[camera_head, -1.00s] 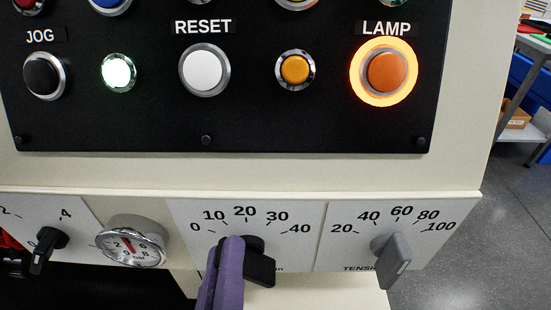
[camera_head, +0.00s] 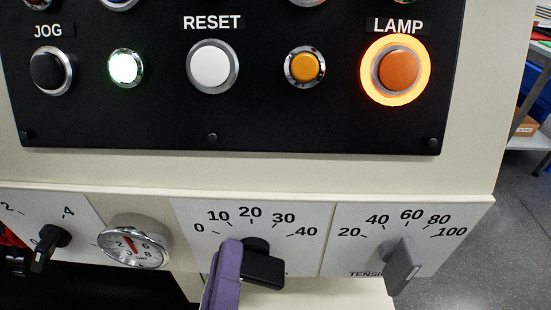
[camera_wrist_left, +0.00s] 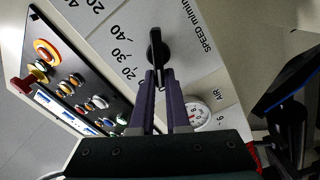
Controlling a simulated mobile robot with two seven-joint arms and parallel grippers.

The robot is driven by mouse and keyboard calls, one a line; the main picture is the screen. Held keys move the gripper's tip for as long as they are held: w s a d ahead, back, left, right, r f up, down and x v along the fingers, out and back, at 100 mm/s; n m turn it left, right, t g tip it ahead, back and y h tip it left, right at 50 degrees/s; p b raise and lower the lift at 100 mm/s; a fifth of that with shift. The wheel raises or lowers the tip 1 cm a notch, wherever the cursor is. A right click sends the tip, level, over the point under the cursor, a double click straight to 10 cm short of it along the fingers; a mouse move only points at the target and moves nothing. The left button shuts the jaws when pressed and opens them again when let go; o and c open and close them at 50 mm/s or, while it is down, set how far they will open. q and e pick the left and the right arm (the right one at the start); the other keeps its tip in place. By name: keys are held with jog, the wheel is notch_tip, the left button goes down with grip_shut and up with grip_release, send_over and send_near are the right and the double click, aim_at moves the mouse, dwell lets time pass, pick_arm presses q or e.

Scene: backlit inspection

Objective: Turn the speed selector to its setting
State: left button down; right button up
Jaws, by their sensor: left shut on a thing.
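My left gripper (camera_head: 226,272), with purple fingers, is at the knob's left side there. In the left wrist view the two fingers (camera_wrist_left: 159,82) close around the near end of the knob (camera_wrist_left: 157,47), beside the print "SPEED m/min". The knob's pointer mark is not visible. My right gripper is in neither view.
The grey TENSION knob (camera_head: 403,267) is close on the right. A round pressure gauge (camera_head: 134,241) and a black AIR knob (camera_head: 50,246) are on the left. The black button panel (camera_head: 215,120), with its lit LAMP button (camera_head: 397,70), is above.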

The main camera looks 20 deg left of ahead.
pick_arm(q)
jog(key=c, duration=0.9)
grip_release()
jog(key=b+v, duration=0.2)
jog(key=v, duration=0.8)
